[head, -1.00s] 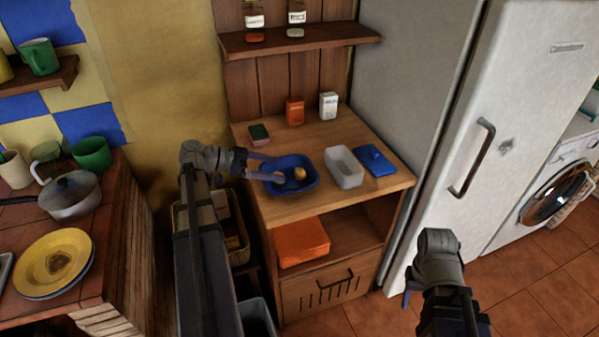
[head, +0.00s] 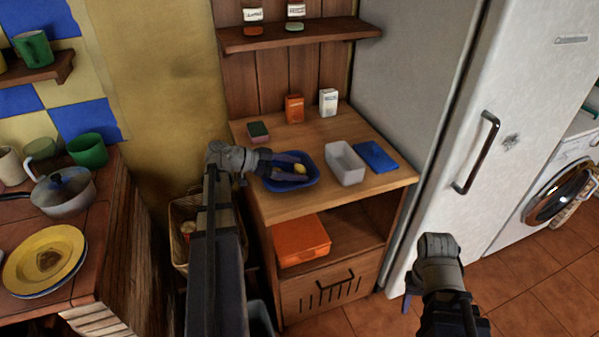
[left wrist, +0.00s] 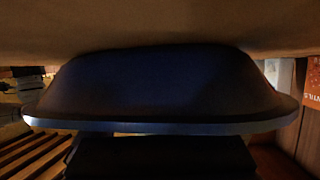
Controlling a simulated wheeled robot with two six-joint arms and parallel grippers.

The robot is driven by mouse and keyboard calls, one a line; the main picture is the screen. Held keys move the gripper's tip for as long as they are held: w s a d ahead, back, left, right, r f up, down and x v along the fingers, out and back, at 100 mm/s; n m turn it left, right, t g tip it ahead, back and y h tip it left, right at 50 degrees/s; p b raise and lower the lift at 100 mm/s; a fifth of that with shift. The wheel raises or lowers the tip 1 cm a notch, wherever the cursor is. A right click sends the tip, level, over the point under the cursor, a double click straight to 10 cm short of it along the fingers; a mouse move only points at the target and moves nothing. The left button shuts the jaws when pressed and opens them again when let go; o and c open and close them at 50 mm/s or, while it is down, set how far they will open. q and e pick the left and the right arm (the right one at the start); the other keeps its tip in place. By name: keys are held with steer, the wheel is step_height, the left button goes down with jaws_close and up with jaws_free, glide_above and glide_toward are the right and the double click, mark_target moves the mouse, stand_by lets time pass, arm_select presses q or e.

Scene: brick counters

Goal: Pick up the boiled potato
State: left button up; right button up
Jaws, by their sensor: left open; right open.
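The boiled potato (head: 300,168) is a small yellow lump in the blue tub (head: 290,185) on the wooden counter. My left gripper (head: 300,171) is open, reaching in from the left over the tub, with its fingers around or beside the potato; I cannot tell if they touch it. In the left wrist view the dark blue tub (left wrist: 165,85) fills the middle, seemingly upside down, and the potato is hidden. My right gripper (head: 411,298) is open and empty, low in front of the fridge, its fingers mostly hidden behind its wrist.
A white container (head: 345,165) and a flat blue lid (head: 376,156) lie right of the tub. A sponge (head: 258,132) and two small boxes, orange (head: 294,108) and white (head: 328,102), stand behind. An orange box (head: 302,240) sits on the shelf below. The fridge (head: 450,140) bounds the right.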

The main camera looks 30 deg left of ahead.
mark_target(295, 167)
arm_select(q)
steer(key=c, duration=1.4)
steer(key=shift+c, duration=0.2)
steer(key=shift+r, duration=0.1)
step_height(295, 167, up, 10)
steer(key=p, duration=1)
